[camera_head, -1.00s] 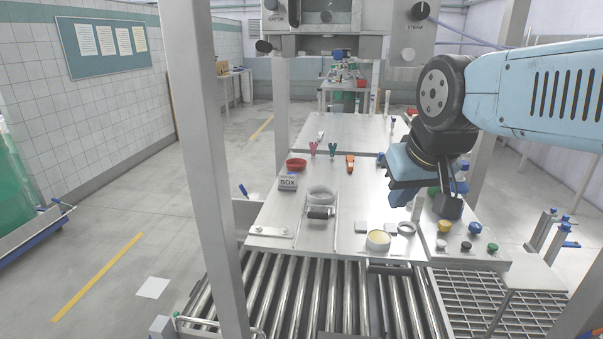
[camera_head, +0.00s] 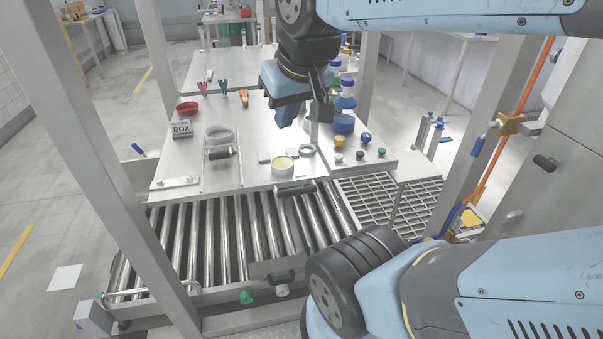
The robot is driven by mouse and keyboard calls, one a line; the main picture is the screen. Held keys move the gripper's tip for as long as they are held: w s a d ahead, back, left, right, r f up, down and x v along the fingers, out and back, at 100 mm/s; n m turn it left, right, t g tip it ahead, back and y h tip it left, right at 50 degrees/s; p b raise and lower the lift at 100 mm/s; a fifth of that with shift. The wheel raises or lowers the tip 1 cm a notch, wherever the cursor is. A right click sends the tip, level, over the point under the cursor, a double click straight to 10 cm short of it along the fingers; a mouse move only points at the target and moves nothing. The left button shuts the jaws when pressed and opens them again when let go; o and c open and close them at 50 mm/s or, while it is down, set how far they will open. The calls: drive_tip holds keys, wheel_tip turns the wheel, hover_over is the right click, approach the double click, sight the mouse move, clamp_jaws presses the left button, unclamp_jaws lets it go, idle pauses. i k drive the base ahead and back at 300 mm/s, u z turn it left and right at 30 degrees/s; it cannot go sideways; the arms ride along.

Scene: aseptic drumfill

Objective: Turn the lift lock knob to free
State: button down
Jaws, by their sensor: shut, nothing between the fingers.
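My gripper (camera_head: 322,110) is at the end of my pale blue arm, over the right part of the steel table, with its dark fingers pointing down. It is shut and looks empty. Small knobs stand on the table's right side: a yellow one (camera_head: 340,140), a blue one (camera_head: 365,138), a white one (camera_head: 339,157), a black one (camera_head: 360,155) and a green one (camera_head: 381,153). A green knob (camera_head: 246,297) and a white knob (camera_head: 282,290) are on the conveyor's front. I cannot tell which is the lift lock knob; no label is readable.
A roller conveyor (camera_head: 225,235) lies before the table, with a grating (camera_head: 375,205) to its right. A blue bottle (camera_head: 344,120) is near my gripper. At right are an orange pipe with a valve (camera_head: 508,124) and a grey cabinet (camera_head: 560,150).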

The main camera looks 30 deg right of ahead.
sight(339, 141)
drive_tip(key=z, duration=0.1)
drive_tip(key=k, duration=0.5)
drive_tip(key=z, duration=1.4)
drive_tip(key=i, duration=0.75)
drive_tip(key=u, duration=1.45)
